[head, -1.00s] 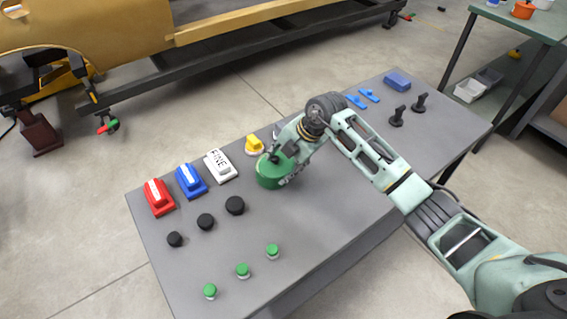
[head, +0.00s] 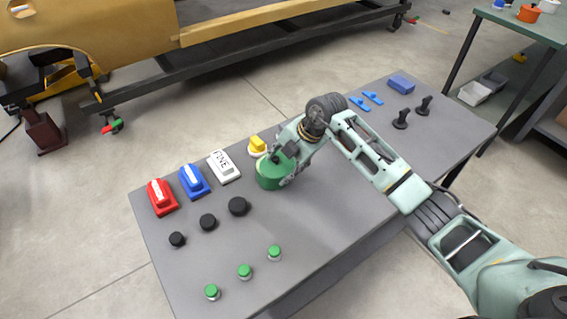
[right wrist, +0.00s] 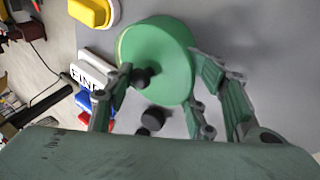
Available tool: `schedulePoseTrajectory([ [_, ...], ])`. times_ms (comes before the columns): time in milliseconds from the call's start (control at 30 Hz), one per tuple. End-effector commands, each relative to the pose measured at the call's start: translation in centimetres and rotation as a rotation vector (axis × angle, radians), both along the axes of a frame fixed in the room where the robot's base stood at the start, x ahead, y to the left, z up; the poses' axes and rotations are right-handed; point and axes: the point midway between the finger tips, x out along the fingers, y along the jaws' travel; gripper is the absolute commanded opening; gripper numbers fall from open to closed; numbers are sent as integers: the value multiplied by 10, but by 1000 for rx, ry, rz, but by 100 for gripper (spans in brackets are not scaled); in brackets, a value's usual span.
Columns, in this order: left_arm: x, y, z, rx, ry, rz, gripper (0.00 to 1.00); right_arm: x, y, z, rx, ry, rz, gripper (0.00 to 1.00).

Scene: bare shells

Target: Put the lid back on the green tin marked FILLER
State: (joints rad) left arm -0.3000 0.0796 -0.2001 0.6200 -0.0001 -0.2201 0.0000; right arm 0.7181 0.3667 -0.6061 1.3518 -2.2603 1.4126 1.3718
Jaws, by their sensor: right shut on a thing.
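The green tin (head: 270,177) stands on the grey table, left of my right gripper. Its round green top, the lid (right wrist: 168,52), fills the middle of the right wrist view, with a black knob (right wrist: 141,77) on it. A pale edge shows along its left side. My right gripper (head: 284,162) is at the tin's top right side, shut on the lid. Its fingers show either side of the lid in the right wrist view (right wrist: 170,95). I cannot tell whether the lid sits fully down. The FILLER marking is not readable. My left gripper is out of view.
Red (head: 161,197), blue (head: 193,181) and white FINE (head: 223,166) blocks and a yellow knob (head: 257,146) line the far-left side. Black knobs (head: 238,206) and green buttons (head: 245,271) stand nearer. Two black levers (head: 401,119) stand right. The table's front middle (head: 325,225) is clear.

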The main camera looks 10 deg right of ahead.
Motion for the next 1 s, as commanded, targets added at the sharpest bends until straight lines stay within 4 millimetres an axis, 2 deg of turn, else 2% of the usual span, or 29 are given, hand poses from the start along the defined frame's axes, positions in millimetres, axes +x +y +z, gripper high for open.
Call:
schedulePoseTrajectory([
  [1000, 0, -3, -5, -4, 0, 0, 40, 5, 9, -8, -3, 8, 2, 0],
])
